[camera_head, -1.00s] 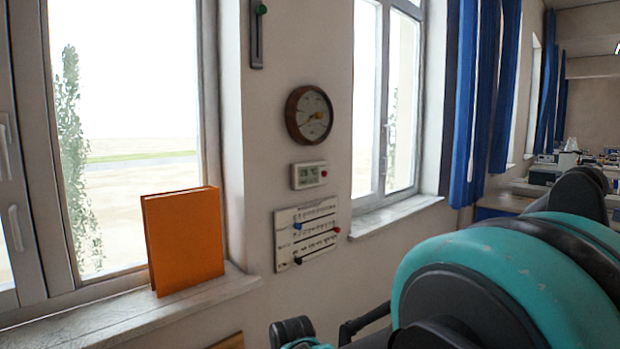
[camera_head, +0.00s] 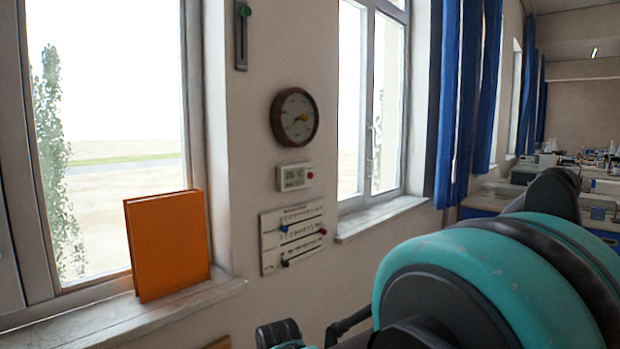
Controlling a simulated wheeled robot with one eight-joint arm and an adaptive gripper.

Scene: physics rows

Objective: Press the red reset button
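A small red button (camera_head: 310,175) sits at the right side of a white digital display unit (camera_head: 294,177) on the wall. The unit is between a round brown-rimmed dial (camera_head: 294,117) above and a white panel with sliders (camera_head: 292,236) below. The panel also has a red knob (camera_head: 322,231) at its right edge, plus a blue and a dark one. My teal and black arm fills the lower right. A dark part of it shows at the bottom centre, but I cannot make out gripper fingers. Nothing of mine touches the unit.
An orange book (camera_head: 168,245) stands on the left window sill (camera_head: 120,322). A green-tabbed slider strip (camera_head: 242,35) hangs above the dial. A second sill (camera_head: 382,217) and blue curtains (camera_head: 461,100) are to the right. Benches with equipment stand far right.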

